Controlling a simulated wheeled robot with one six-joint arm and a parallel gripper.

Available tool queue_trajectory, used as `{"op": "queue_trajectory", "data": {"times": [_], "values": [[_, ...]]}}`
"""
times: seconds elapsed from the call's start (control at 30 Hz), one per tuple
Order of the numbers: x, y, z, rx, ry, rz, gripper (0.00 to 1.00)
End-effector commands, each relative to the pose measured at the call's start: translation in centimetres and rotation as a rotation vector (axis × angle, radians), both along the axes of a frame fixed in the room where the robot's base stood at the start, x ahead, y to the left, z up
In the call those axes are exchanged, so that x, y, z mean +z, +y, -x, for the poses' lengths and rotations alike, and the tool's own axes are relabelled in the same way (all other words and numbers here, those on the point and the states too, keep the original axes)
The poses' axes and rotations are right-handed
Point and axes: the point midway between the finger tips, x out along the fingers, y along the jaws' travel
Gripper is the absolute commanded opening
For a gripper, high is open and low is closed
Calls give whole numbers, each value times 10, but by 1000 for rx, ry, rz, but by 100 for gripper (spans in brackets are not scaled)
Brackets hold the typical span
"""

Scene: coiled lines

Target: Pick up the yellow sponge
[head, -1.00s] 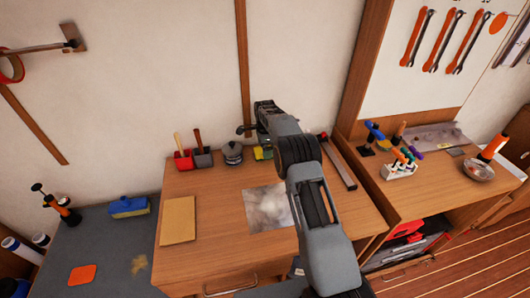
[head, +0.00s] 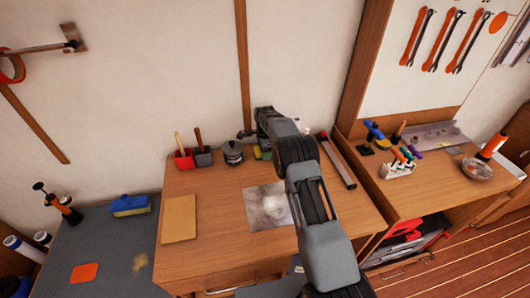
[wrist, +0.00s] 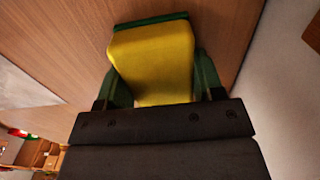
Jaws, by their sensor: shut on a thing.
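The yellow sponge (wrist: 155,58) fills the middle of the wrist view, with a dark green layer along its far edge. My gripper (wrist: 160,80) has one green finger on each side of it and is shut on it. In the head view a small yellow-green part of the sponge (head: 258,154) shows at the back of the wooden desk, left of my arm. My arm hides the rest of it and the fingertips. I cannot tell whether the sponge touches the desktop.
A dark round canister (head: 233,153) stands just left of the sponge, with red and grey holders (head: 184,159) beyond it. A metal bar (head: 338,162) lies to the right. A grey sheet (head: 266,207) and a tan pad (head: 179,219) lie on the desk (head: 222,245).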

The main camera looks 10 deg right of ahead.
Motion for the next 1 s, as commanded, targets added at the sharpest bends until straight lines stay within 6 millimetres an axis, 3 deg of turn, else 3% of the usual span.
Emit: {"op": "queue_trajectory", "data": {"times": [0.1, 0.37, 0.53, 0.67, 1.0], "values": [[0, 0, 0, 0, 0, 0, 39], [2, 0, 0, 0, -1, 0, 39], [13, 0, -1, 0, -3, 0, 39], [31, 0, -1, 0, -5, 0, 39], [90, 17, 47, 2, -5, 0, 39]]}}
